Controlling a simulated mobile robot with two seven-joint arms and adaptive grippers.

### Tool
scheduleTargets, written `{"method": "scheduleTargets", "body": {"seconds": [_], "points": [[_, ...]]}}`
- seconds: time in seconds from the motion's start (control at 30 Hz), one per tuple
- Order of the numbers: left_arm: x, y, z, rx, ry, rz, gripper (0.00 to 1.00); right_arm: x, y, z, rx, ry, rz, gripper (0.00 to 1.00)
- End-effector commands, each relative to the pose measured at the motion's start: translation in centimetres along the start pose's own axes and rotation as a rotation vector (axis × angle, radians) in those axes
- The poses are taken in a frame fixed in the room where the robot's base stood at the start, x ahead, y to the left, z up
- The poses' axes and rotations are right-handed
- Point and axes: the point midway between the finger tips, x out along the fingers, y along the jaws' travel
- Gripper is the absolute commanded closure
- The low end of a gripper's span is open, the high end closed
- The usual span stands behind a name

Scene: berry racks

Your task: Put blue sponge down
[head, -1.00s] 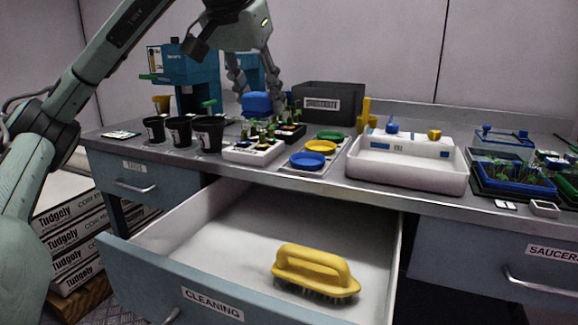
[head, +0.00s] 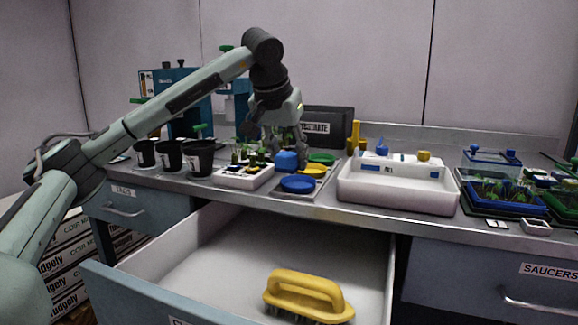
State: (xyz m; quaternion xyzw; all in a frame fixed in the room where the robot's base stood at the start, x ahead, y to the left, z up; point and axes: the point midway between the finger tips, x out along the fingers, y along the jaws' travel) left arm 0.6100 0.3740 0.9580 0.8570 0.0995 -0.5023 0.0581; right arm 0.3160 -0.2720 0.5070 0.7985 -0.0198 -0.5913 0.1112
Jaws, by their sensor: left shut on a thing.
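The blue sponge (head: 287,161) is a small blue block in the middle of the head view. My left gripper (head: 285,148) points down over it and is shut on it. The sponge is low, at the left edge of the tray of coloured saucers, just behind the blue saucer (head: 297,185) and left of the yellow saucer (head: 314,170). I cannot tell whether it touches the surface. My right gripper is out of view.
A white tub (head: 398,205) stands to the right, and a white seedling tray (head: 243,180) and black pots (head: 199,158) to the left. A green saucer (head: 321,158) lies behind. Below, an open drawer (head: 215,265) holds a yellow brush (head: 308,292).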

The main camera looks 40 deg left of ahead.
Motion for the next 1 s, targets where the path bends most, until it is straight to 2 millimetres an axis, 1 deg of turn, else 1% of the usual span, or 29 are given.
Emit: {"method": "scheduleTargets", "body": {"seconds": [0.03,0.13,0.23,0.37,0.57,0.77,0.8,0.93,0.97,1.0], "points": [[0.9,-0.1,0.5,0.000,-0.002,-0.002,1.00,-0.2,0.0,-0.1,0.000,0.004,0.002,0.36],[1.6,-0.1,1.0,0.001,-0.001,-0.001,1.00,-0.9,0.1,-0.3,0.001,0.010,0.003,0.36],[1.6,0.0,0.9,0.000,0.001,0.000,1.00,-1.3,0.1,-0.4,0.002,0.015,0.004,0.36],[1.6,0.0,0.9,0.000,0.000,0.000,1.00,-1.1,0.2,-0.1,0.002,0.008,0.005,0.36],[2.2,0.0,1.2,0.000,0.000,0.000,1.00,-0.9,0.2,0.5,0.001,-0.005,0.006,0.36],[2.6,0.0,1.5,-0.001,0.001,0.000,1.00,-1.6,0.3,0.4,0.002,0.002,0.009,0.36],[2.6,0.0,1.5,-0.001,0.001,0.000,0.61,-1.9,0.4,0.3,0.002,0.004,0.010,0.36],[2.6,0.0,1.5,-0.001,0.001,0.000,0.45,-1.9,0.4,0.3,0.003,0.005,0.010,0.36],[2.6,0.0,1.5,-0.001,0.001,0.000,0.43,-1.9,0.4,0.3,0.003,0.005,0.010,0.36],[2.6,0.0,1.5,-0.001,0.000,0.000,0.43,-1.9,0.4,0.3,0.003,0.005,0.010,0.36]]}}
